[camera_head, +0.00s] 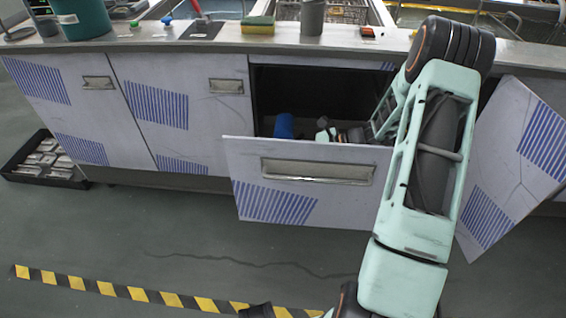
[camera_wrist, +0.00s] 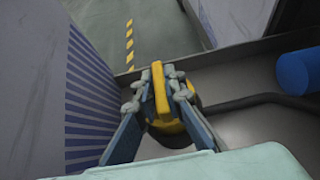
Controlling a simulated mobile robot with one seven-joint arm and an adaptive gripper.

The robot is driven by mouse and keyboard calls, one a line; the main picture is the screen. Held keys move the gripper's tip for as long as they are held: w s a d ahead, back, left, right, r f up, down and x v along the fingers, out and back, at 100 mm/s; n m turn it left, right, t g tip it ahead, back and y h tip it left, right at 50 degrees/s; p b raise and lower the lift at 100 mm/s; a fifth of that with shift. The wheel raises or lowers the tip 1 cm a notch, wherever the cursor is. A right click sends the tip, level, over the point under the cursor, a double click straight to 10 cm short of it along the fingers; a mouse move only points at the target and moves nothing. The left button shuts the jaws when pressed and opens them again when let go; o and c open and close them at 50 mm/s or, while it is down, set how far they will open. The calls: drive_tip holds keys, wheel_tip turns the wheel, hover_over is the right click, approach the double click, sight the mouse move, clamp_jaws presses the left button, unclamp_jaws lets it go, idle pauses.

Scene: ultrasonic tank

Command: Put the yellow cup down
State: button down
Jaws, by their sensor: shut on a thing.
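The yellow cup (camera_wrist: 159,88) is between the fingers of my gripper (camera_wrist: 158,100) in the wrist view. My gripper is shut on it, and the fingers hide part of its body. The cup is over the open drawer (camera_wrist: 240,125), near one of its walls; I cannot tell whether it touches the drawer floor. In the head view the drawer front (camera_head: 310,200) and my arm hide the cup.
A blue cylinder (camera_wrist: 300,71) is in the drawer; it also shows in the head view (camera_head: 285,125). A dark hose-like strip (camera_wrist: 240,103) crosses the drawer floor. A cabinet door (camera_head: 515,165) hangs open at the right. The counter (camera_head: 220,42) above carries several items.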

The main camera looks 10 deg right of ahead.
drive_tip(key=c, duration=2)
unclamp_jaws()
drive_tip(key=shift+r, duration=0.1)
drive_tip(key=p+v, duration=0.4)
drive_tip(key=v, duration=0.8)
